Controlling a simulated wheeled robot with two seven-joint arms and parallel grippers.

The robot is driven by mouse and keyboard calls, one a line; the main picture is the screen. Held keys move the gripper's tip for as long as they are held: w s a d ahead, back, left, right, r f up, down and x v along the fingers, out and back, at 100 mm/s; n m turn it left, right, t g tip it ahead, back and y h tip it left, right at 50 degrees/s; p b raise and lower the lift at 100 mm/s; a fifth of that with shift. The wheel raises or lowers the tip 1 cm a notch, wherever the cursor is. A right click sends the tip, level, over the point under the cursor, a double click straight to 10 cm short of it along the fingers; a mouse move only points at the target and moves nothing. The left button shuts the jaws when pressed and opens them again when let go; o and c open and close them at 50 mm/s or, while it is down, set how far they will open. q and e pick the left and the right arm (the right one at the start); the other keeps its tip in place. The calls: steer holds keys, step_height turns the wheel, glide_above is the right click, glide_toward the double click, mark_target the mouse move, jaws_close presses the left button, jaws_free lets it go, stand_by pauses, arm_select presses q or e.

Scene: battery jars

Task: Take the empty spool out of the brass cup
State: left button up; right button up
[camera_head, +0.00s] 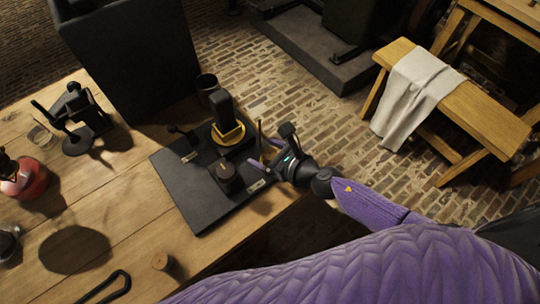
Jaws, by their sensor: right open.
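A brass-yellow round piece (230,136) sits on the dark board (205,208) on the wooden table; I take it for the brass cup. A tall dark block (222,108) stands upright in or on it; I cannot tell if this is the empty spool. A small dark jar-like piece (225,173) stands nearer on the board. My right gripper (266,150) is open, just right of the brass piece at the board's right edge. Its fingertips are small and dim, and I cannot see anything held. My left gripper is out of view.
A dark cup (207,86) stands behind the board, near a big dark box (135,58). A bench with a cloth (412,95) is at right.

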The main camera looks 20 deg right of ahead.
steer(key=shift+w+a+f, duration=0.15)
steer(key=shift+w, duration=0.1)
jaws_close()
